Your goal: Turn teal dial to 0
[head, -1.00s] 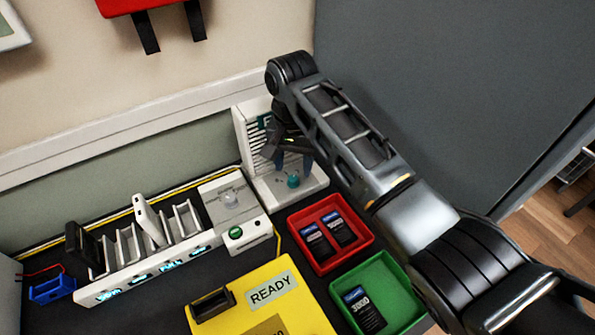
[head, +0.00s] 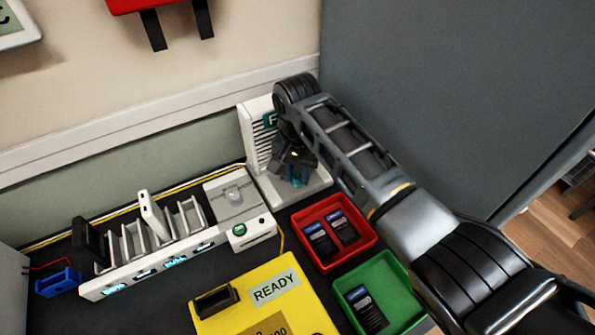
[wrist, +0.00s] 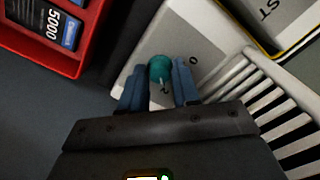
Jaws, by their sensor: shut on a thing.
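The teal dial (wrist: 160,68) sits on the light base plate of a white stand (wrist: 210,45) in the wrist view. A pale pointer line shows on its near side, and a "0" mark is printed on the plate to its upper right. My gripper (wrist: 159,84) has its two blue fingers on either side of the dial, shut on it. In the head view my gripper (head: 296,180) reaches down over the stand's base (head: 315,184) and mostly hides the dial. The stand's upright back (head: 252,135) has slats.
A red tray (head: 373,238) with dark batteries and a green tray (head: 408,300) with another stand close in front. A white tester (head: 245,205) and slotted rack (head: 150,268) are at left. A yellow box (head: 225,322) labelled READY lies in front.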

